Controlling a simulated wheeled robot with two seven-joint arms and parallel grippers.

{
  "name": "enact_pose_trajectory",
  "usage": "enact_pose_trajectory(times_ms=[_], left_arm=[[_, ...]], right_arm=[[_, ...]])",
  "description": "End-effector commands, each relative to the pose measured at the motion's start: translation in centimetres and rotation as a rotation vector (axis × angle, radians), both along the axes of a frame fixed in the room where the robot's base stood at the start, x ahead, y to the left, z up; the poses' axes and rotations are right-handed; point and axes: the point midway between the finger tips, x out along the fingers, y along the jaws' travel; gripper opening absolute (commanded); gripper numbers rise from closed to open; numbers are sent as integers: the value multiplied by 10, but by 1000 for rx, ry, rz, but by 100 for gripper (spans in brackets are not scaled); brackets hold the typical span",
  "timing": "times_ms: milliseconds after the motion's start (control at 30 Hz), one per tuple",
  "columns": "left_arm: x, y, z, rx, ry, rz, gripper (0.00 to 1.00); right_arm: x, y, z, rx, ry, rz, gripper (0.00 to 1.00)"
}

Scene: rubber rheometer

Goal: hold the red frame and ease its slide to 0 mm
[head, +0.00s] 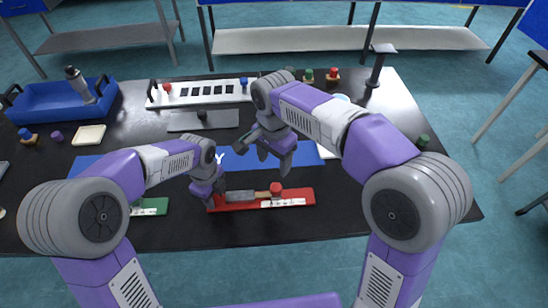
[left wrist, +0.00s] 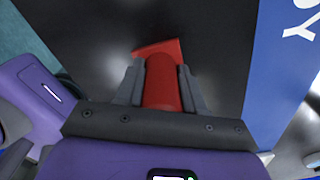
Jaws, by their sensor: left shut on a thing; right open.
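The red frame (head: 308,194) lies on the black table near its front edge, with a grey block, a round red knob (head: 276,187) and a white scale strip (head: 283,203) on it. The scale is too small to read. My left gripper (head: 212,203) is at the frame's left end. In the left wrist view, the left gripper (left wrist: 162,90) is shut on a red part of the frame (left wrist: 163,78), one finger on each side. My right gripper (head: 266,160) is open and empty, above and behind the red frame, apart from the knob.
A green frame (head: 155,206) lies left of the red one, partly behind my left arm. A blue mat (head: 233,160) lies behind. Farther back are a white slotted rack (head: 205,92), a grey plate (head: 180,122) and a blue tray (head: 45,103). The table front right is clear.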

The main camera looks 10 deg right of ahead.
Motion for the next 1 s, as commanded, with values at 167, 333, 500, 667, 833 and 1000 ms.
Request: enact_pose_trajectory(times_ms=[167, 333, 500, 667, 833, 1000], left_arm=[[0, 0, 0, -1, -2, 0, 0], [0, 0, 0, -1, -2, 0, 0], [0, 0, 0, -1, -2, 0, 51], [0, 0, 0, 0, -1, 0, 67], [0, 0, 0, 0, -1, 0, 67], [1, 0, 8, -1, -3, 1, 67]], right_arm=[[0, 0, 4, 1, -1, 0, 63], [0, 0, 4, 1, -1, 0, 63], [0, 0, 3, 1, -1, 0, 63], [0, 0, 3, 1, -1, 0, 63], [0, 0, 3, 0, 0, 0, 63], [0, 0, 3, 1, -1, 0, 63]])
